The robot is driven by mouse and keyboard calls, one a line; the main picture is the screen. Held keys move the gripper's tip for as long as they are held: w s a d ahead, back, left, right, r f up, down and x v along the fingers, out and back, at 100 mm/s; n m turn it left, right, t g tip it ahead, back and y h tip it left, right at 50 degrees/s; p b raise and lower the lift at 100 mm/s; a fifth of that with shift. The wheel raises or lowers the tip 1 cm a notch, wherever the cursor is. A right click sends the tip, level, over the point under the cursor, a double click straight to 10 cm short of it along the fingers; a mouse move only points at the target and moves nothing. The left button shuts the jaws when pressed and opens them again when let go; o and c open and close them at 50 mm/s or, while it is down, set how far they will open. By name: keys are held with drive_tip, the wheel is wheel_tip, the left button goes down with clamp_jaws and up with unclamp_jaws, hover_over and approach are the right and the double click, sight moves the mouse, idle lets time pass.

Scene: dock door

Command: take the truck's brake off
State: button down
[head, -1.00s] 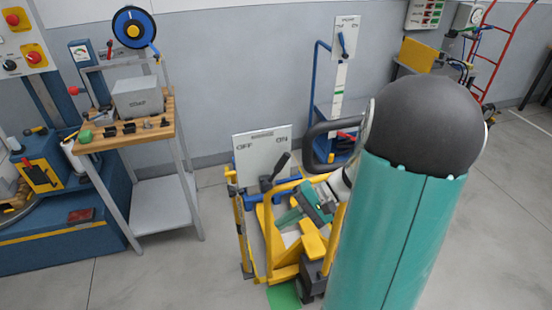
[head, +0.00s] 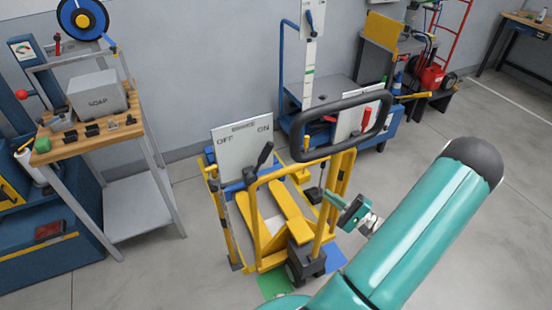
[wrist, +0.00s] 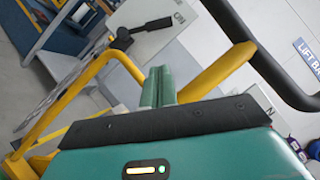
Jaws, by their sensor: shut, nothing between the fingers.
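The truck (head: 257,220) is a yellow pallet truck with a black loop handle (head: 340,117). A white OFF/ON plate (head: 241,146) stands at its back. The brake lever (head: 262,160), black with a thick grip, stands before the plate and leans right, to the ON side. In the wrist view the lever (wrist: 145,28) is at upper left, beyond a yellow tube, with the plate (wrist: 165,35) behind it. My gripper (head: 330,195) is by the truck's right post, to the right of the lever and apart from it. Its green fingers (wrist: 158,84) are together and empty.
Yellow frame tubes (wrist: 215,72) and the black handle stand close around my gripper. A bench with a SOAP box (head: 97,93) stands left. A blue cart (head: 370,130) and red hand truck (head: 441,50) are behind right. Grey floor is clear at the right.

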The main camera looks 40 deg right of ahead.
approach(261, 157)
drive_tip(key=w+d+r, duration=0.1)
drive_tip(key=w+d, duration=0.1)
drive_tip(key=w, duration=0.4)
drive_tip(key=shift+a+r, duration=0.1)
drive_tip(key=shift+r, duration=0.15)
idle(0.4)
drive_tip(key=shift+n+g, duration=0.5)
drive_tip(key=shift+n, duration=0.4)
drive_tip(key=a+r, duration=0.1)
drive_tip(key=w+a+r, duration=0.1)
drive_tip(key=a, duration=0.1)
drive_tip(key=a+r, duration=0.1)
drive_tip(key=a, duration=0.1)
drive_tip(key=shift+w+a+r, duration=0.25)
drive_tip(key=a+n+g, duration=0.1)
drive_tip(key=a+n, duration=0.1)
drive_tip(key=w+a+n+g, duration=0.1)
drive_tip(key=a+n+g, duration=0.1)
drive_tip(key=n, duration=0.1)
drive_tip(key=shift+w+a+n, duration=0.15)
drive_tip(key=shift+a+n, duration=0.1)
drive_tip(key=shift+n, duration=0.05)
